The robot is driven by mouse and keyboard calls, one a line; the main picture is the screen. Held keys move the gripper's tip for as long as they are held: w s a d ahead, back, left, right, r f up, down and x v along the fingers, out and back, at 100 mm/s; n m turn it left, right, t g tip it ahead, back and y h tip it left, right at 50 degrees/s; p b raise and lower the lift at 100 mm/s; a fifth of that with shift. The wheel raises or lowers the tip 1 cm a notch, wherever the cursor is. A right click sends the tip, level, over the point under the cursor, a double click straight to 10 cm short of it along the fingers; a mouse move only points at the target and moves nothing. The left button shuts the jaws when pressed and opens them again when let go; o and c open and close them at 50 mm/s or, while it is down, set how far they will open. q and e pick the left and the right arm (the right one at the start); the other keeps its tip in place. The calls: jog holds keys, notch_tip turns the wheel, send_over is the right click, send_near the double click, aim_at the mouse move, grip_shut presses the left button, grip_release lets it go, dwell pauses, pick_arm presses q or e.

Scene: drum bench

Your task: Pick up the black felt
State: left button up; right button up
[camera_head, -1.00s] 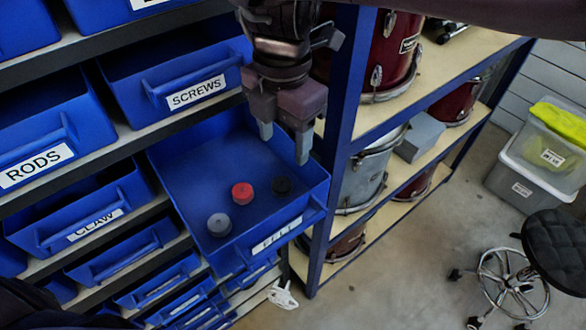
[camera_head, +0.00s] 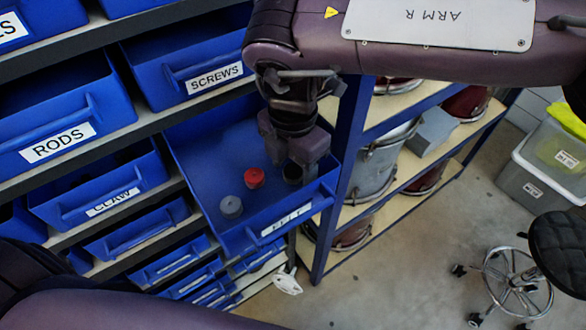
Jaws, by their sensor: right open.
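The open blue drawer labelled FELT (camera_head: 207,160) holds three small round felts. The black felt (camera_head: 291,174) is at the right of the row, partly hidden by my right gripper. The red felt (camera_head: 254,178) is in the middle and the grey felt (camera_head: 231,206) is at the left. My right gripper (camera_head: 298,176) reaches down into the drawer with its jaws open at the black felt. Its fingertips are largely hidden, so I cannot tell whether they touch the felt. My left gripper is not in view.
Closed blue bins labelled SCREWS (camera_head: 205,79), RODS (camera_head: 62,140) and CLAW (camera_head: 110,202) surround the drawer. A blue-framed shelf (camera_head: 345,190) with drums stands close on the right. A stool (camera_head: 515,280) and a lidded grey bin (camera_head: 545,170) are farther right.

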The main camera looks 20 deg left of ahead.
jog(key=c, duration=1)
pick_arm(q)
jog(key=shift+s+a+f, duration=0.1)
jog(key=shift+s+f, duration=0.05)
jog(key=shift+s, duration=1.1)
pick_arm(e)
jog(key=shift+c, duration=0.3)
